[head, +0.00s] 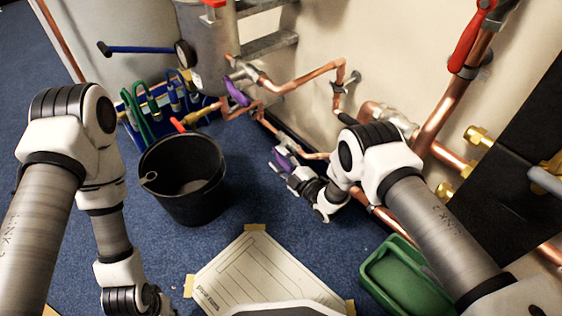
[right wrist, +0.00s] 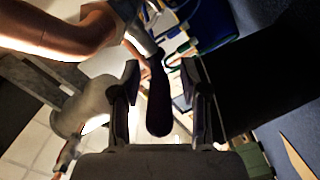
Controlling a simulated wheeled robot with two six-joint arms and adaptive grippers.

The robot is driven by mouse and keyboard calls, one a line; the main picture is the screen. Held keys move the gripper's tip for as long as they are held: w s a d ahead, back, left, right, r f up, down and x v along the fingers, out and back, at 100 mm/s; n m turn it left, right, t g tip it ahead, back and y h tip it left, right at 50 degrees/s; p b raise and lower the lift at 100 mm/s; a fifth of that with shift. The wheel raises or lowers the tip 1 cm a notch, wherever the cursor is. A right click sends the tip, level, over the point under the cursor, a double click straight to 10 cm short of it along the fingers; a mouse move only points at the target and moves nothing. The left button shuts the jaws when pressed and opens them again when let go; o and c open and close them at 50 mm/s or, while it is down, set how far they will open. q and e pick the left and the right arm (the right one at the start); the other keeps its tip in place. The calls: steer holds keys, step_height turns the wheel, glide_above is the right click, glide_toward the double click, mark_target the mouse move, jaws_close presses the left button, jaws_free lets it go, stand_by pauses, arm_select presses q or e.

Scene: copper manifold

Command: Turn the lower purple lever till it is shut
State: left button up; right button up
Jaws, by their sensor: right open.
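The lower purple lever (head: 285,157) is on the copper pipework low along the wall, partly hidden by my right gripper (head: 281,167). In the right wrist view, the lever (right wrist: 158,100) looks dark and lies lengthwise between the two fingers of my right gripper (right wrist: 163,105). The fingers are open, with a gap on each side of the lever. Another purple lever (head: 237,93) is higher on the pipework, beside the tank. My left arm reaches down to the bottom edge of the head view, where its gripper (head: 155,300) is only partly visible and its fingers are unclear.
A black bucket (head: 182,210) stands on the blue carpet, left of the right gripper. Copper pipes (head: 318,75) run along the wall. A taped paper sheet (head: 255,270) and a green tray (head: 400,284) lie in front. A blue tool rack (head: 160,100) stands behind the bucket.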

jaws_close()
arm_select(q)
steer(key=shift+f, duration=0.15)
arm_select(e)
steer(key=shift+f, duration=0.1)
